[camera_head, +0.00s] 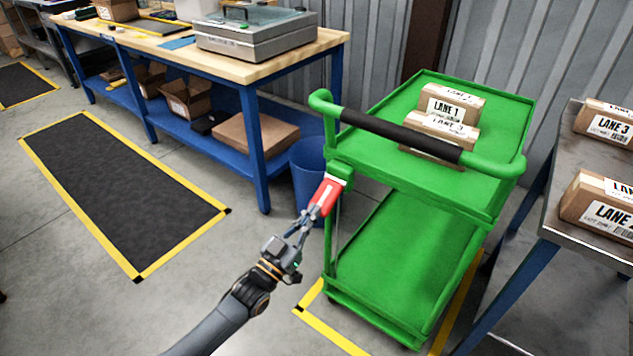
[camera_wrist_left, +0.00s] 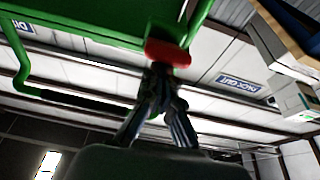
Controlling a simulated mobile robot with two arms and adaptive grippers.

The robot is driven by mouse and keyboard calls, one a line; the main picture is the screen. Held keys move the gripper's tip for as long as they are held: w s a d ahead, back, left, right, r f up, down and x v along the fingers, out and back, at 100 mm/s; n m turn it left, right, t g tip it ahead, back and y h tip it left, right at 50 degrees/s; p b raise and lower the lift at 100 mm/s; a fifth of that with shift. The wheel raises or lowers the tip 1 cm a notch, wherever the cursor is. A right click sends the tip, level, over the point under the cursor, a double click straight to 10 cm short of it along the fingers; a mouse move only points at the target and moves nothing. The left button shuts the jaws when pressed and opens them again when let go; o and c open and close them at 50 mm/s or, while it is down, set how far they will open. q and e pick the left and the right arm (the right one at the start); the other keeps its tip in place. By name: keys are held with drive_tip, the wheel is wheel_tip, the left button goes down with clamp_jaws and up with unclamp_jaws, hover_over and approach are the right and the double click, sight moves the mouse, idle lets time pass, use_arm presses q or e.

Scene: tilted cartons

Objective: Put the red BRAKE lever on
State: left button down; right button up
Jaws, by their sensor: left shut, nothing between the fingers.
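The red brake lever (camera_head: 325,196) sits at the near left corner of the green cart (camera_head: 430,266), below the handle, with a pale label on it. It slants down toward my left gripper (camera_head: 304,222). My left gripper is shut, with nothing between its fingers, and its tips are at the lever's lower end. In the left wrist view the red lever (camera_wrist_left: 168,53) lies just beyond the closed fingertips (camera_wrist_left: 160,72). I cannot tell for sure whether they touch. My right gripper is not in view.
LANE 3 cartons (camera_head: 598,207) lie on a metal table at the right. A blue bin (camera_head: 306,172) and a workbench (camera_head: 170,55) stand behind to the left. Floor is open at the left.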

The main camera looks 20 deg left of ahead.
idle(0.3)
use_arm(q)
drive_tip(key=shift+f, duration=0.1)
drive_tip(key=v, duration=1.2)
idle(0.3)
